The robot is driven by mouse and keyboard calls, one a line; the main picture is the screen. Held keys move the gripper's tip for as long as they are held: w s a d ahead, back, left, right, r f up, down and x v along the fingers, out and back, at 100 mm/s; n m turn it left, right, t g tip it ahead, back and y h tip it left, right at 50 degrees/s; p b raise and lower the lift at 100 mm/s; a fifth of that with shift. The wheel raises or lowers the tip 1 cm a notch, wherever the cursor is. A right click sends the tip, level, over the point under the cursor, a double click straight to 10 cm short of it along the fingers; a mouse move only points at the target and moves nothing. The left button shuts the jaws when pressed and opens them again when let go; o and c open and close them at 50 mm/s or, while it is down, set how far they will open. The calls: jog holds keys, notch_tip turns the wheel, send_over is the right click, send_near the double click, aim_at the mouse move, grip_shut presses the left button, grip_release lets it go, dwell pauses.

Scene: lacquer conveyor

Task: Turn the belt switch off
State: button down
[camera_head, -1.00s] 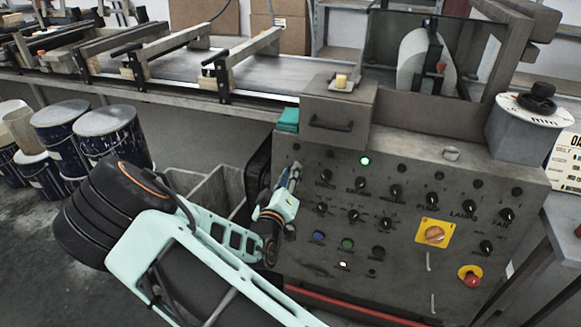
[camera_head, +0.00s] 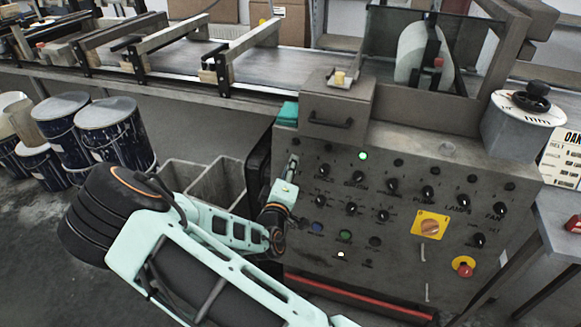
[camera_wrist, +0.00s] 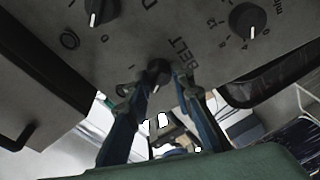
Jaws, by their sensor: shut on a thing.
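The belt switch (camera_wrist: 158,73) is a small black knob on the grey panel, beside the printed word BELT in the wrist view. Marks 0 and 1 are printed near it. My gripper (camera_wrist: 160,82) has its two dark blue fingers on either side of the knob, shut on it. Which mark the knob points to cannot be told surely. In the head view my gripper (camera_head: 291,166) is at the upper left of the control panel (camera_head: 405,270), and its fingers hide the switch.
Other black knobs (camera_head: 357,178) sit close to the right. A green lamp (camera_head: 362,156) is lit. A yellow-plated switch (camera_head: 430,225) and red stop button (camera_head: 463,268) are further right. The conveyor (camera_head: 290,62) runs behind; paint buckets (camera_head: 115,135) stand left.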

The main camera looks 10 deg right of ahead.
jog(key=c, duration=1.7)
grip_release()
jog(key=v, duration=1.2)
